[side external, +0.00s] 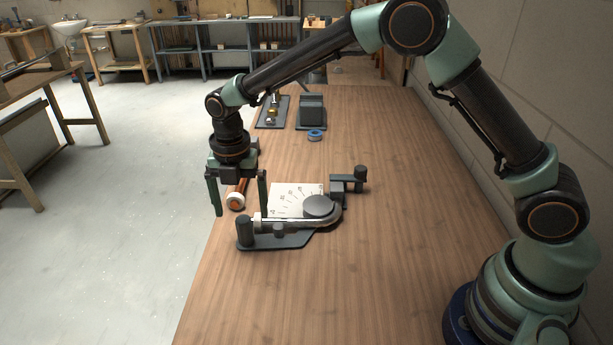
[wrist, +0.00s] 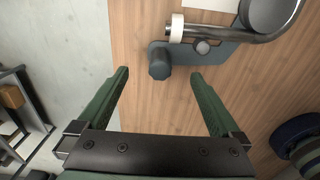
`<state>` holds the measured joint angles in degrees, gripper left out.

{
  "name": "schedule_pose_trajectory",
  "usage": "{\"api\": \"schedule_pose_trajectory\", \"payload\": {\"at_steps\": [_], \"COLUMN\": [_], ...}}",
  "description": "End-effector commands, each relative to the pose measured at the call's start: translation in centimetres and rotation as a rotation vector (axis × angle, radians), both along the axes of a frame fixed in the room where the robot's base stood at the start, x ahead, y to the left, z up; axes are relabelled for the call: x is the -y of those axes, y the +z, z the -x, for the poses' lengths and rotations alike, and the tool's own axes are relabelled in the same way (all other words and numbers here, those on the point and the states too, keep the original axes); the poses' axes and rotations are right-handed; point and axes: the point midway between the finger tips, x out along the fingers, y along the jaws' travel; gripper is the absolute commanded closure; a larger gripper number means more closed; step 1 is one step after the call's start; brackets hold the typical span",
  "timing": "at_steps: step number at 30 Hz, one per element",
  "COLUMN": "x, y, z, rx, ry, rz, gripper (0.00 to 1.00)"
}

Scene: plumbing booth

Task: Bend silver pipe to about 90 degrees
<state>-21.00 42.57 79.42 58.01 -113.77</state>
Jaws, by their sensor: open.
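The pipe bender (side external: 285,240) sits on the wooden table, with a pale angle plate, a round grey die (side external: 319,206) and an upright black post (side external: 244,231) at its left end. The silver pipe (side external: 286,222) lies along the near side of the die and curves around its right side. In the wrist view the pipe (wrist: 215,34) has a pale end at left and bends upward at right. The lever handle (side external: 360,174) stands behind right of the die. My gripper (side external: 241,211) is open, pointing down with nothing between its fingers, above the bender's left end.
An orange-and-white tool (side external: 236,201) lies near the table's left edge. A blue tape roll (side external: 315,135), a grey block (side external: 312,112) and a tray with brass fittings (side external: 272,118) stand farther back. The near table (side external: 330,295) is clear. A wall runs along the right.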

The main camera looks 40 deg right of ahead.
Motion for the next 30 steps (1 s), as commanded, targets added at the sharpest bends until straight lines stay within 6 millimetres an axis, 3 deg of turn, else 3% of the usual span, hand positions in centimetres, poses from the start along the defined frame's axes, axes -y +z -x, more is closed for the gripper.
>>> {"api": "schedule_pose_trajectory", "payload": {"at_steps": [15,29,30], "x": [0.0,0.0,0.0], "y": [-4.3,-4.9,-4.9], "z": [0.1,0.0,0.0], "rx": [-0.001,0.0,0.0], "ry": [-0.002,-0.002,-0.002], "rz": [0.0,0.0,0.0], "gripper": [0.0,0.0,0.04]}}
